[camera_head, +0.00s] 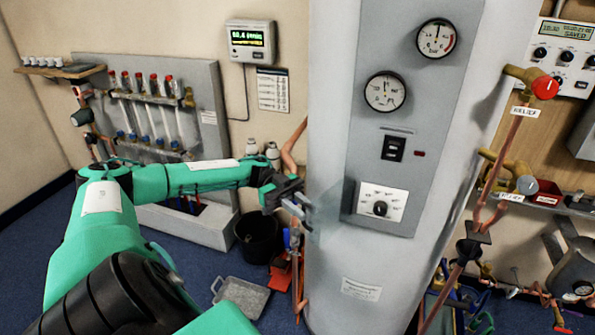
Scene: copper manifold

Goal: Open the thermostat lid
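The thermostat is a white plate with a black dial (381,204) on the grey panel of the big pale cylinder. A faint see-through pane, which looks like the thermostat lid (334,206), stands out at the left of the dial plate, swung away from it. The dial face shows uncovered. My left gripper (302,206) comes in from the left and is at the outer left edge of this pane. Its fingers are small and overlap the pane, so I cannot tell whether they touch or grip it. My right gripper is not in view.
Two round gauges (385,92) and a black switch (393,148) sit above the thermostat. Copper pipes with a red relief valve (545,88) stand at the right. A black bucket (258,238) and a grey tray (241,297) are on the blue floor below my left arm.

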